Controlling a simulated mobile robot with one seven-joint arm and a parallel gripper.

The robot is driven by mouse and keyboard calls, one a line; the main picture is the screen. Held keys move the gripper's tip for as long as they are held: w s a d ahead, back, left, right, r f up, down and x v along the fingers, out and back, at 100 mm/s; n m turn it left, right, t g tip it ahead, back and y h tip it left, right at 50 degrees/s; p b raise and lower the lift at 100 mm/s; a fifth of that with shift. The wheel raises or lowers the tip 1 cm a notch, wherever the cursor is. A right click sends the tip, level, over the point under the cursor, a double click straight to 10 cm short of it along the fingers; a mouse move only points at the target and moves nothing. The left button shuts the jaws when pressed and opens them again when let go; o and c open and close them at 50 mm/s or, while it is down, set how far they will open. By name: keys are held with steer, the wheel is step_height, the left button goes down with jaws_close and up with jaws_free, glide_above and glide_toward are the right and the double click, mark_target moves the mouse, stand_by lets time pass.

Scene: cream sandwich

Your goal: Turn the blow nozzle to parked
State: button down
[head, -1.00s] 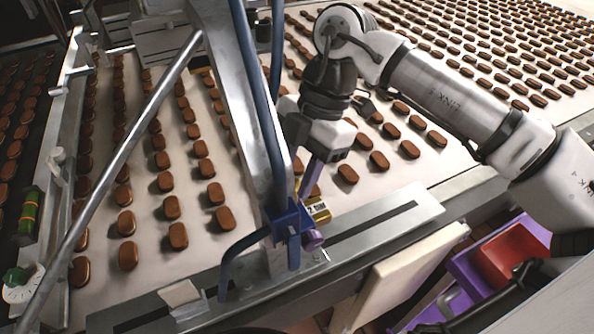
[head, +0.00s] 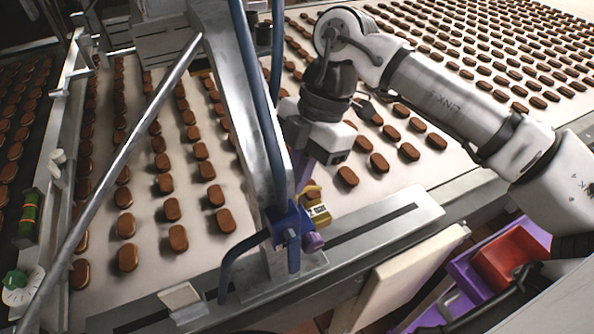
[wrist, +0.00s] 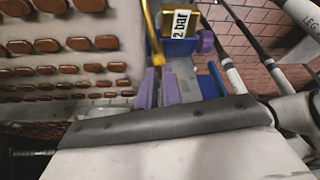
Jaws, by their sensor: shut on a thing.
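The blue valve block (head: 291,224) with a purple knob (head: 313,241) is fixed on the steel frame in the head view. A yellow tag (head: 319,212) sits just right of it and reads "2 bar" in the wrist view (wrist: 181,24). In the wrist view a thin yellow tube, which I take for the blow nozzle (wrist: 151,38), runs down to my purple fingers (wrist: 158,88). My gripper (head: 305,176) points down beside the frame and is shut on this tube. The exact grip is partly hidden in both views.
Rows of brown biscuits (head: 205,170) lie on the pale belt on both sides of the steel upright (head: 240,100). A slotted steel rail (head: 375,228) runs along the front. A red bin (head: 510,257) in a purple tray stands at lower right. Blue hoses run along the upright.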

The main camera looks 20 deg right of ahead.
stand_by(0.8)
steer(key=c, duration=1.4)
jaws_free()
steer(key=b+v, duration=0.3)
steer(key=v, duration=1)
steer(key=shift+r, duration=0.4)
